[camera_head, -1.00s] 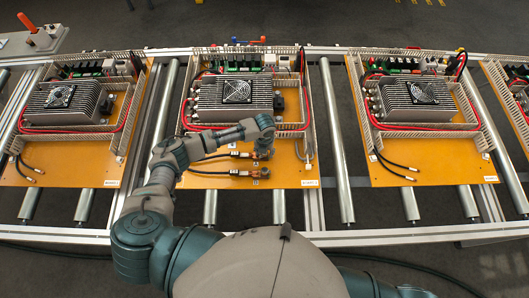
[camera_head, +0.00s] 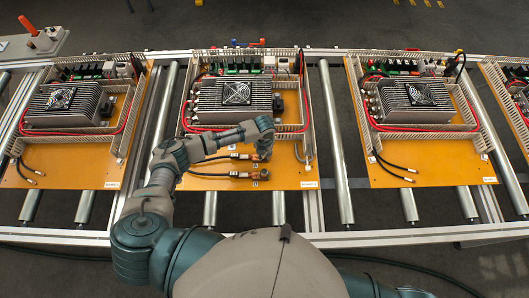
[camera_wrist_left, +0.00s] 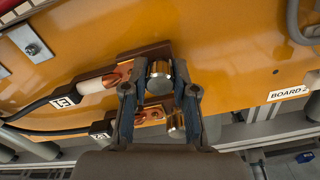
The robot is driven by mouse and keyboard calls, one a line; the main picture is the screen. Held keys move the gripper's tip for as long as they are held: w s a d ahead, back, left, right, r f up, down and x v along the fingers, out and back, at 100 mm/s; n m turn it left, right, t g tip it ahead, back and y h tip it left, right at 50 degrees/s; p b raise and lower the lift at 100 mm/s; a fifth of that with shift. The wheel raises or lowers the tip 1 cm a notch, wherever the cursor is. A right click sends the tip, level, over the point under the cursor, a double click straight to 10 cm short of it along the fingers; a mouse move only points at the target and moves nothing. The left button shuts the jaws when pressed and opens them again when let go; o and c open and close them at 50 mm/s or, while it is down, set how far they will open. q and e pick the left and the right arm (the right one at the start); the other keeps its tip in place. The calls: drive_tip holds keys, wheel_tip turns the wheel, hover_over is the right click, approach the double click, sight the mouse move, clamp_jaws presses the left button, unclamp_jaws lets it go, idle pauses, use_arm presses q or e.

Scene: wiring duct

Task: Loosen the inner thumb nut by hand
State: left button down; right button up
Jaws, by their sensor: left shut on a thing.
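The inner thumb nut (camera_wrist_left: 159,76) is a copper-coloured cylinder standing on a terminal at the end of the upper black cable. My left gripper (camera_wrist_left: 160,88) has a finger on each side of this nut and is shut on it. In the head view, my left gripper (camera_head: 264,153) is over the upper terminal of the middle board and hides most of the nut. The other thumb nut (camera_wrist_left: 175,127) sits on the lower terminal, close behind the right finger; its terminal also shows in the head view (camera_head: 262,174). My right gripper is not in view.
The middle orange board (camera_head: 215,181) carries a finned power unit (camera_head: 236,95) and slotted wiring ducts. Black cables with lettered tags (camera_wrist_left: 62,101) run to the terminals. Similar boards stand left and right on the roller conveyor (camera_head: 340,160). A grey hose (camera_wrist_left: 296,25) lies near the board's edge.

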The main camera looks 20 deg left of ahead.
use_arm(q)
drive_tip(key=n+p, duration=0.2)
drive_tip(key=n, duration=0.1)
drive_tip(key=n+p, duration=0.2)
drive_tip(key=n, duration=0.1)
drive_tip(key=shift+s+r+n, duration=0.1)
drive_tip(key=shift+r+n, duration=0.1)
drive_tip(key=shift+n, duration=0.1)
drive_tip(key=n, duration=0.1)
drive_tip(key=n+p, duration=0.1)
drive_tip(key=shift+a+f+n, duration=0.1)
drive_tip(key=shift+f+n, duration=0.15)
drive_tip(key=shift+n, duration=0.05)
drive_tip(key=c, duration=1)
unclamp_jaws()
